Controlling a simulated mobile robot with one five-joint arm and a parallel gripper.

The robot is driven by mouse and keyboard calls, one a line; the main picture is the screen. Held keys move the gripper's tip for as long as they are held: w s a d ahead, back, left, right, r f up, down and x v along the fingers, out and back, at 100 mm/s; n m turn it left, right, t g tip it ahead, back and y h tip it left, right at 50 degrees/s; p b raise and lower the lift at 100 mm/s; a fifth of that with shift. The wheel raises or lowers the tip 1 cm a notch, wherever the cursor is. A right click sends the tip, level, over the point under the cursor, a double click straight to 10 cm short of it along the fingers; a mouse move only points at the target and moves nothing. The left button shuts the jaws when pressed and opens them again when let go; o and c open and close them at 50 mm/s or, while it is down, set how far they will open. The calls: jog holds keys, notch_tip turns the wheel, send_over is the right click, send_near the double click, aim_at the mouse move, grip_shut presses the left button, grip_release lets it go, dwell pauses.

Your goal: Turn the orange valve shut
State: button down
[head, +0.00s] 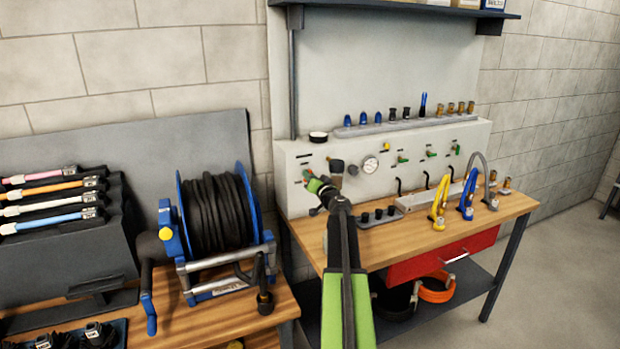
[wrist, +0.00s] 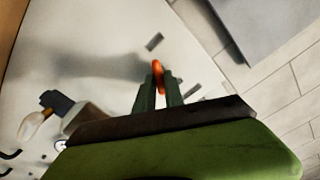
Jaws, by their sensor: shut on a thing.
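The orange valve (wrist: 158,72) shows in the wrist view as a small upright orange handle on the pale panel. My gripper (wrist: 159,88) has its two dark green fingers on either side of the handle and is shut on it. Part of the handle is hidden between the fingers. In the head view my gripper (head: 314,184) reaches the left end of the bench panel (head: 294,152). It and my green arm mostly cover the orange valve there.
A round gauge (head: 370,164) and several green valves (head: 402,158) sit right of my gripper on the panel. A dark fitting (head: 336,166) stands close by. A blue hose reel (head: 222,215) is at left. A wooden bench (head: 440,236) lies below.

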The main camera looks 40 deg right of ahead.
jog(key=m, duration=1.1)
jog(key=shift+s+d+f+m, duration=0.1)
jog(key=shift+d+f+m, duration=0.05)
jog(key=shift+f+m, duration=0.15)
dwell(0.4)
jog(key=c, duration=1.5)
grip_release()
jog(key=shift+o, duration=0.2)
jog(key=v, duration=1.7)
jog(key=shift+s, duration=0.2)
